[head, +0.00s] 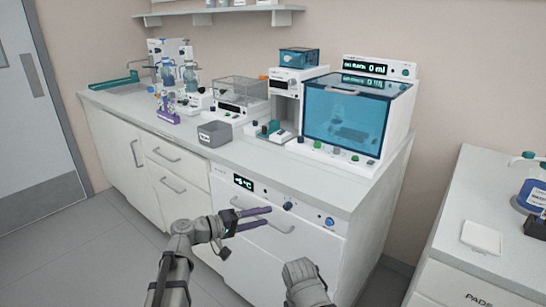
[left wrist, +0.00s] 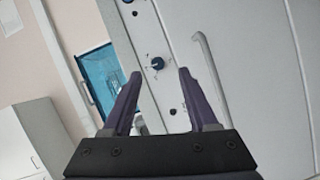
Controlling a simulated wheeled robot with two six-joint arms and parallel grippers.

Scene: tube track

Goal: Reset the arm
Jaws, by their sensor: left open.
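My left gripper (head: 270,217) is open and empty in the head view, in front of the white cabinet front below the counter. Its two purple fingers point to the right. A grey arm part of mine shows at the bottom centre of the head view; no right gripper fingers can be made out there.
The counter (head: 340,182) holds a blue-windowed machine (head: 345,112), a grey bin (head: 214,134) and a purple tube rack (head: 168,117). A drawer handle (head: 262,221) juts out close to my left gripper. A second counter (head: 470,262) stands at the right. Open floor (head: 60,255) lies at the left.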

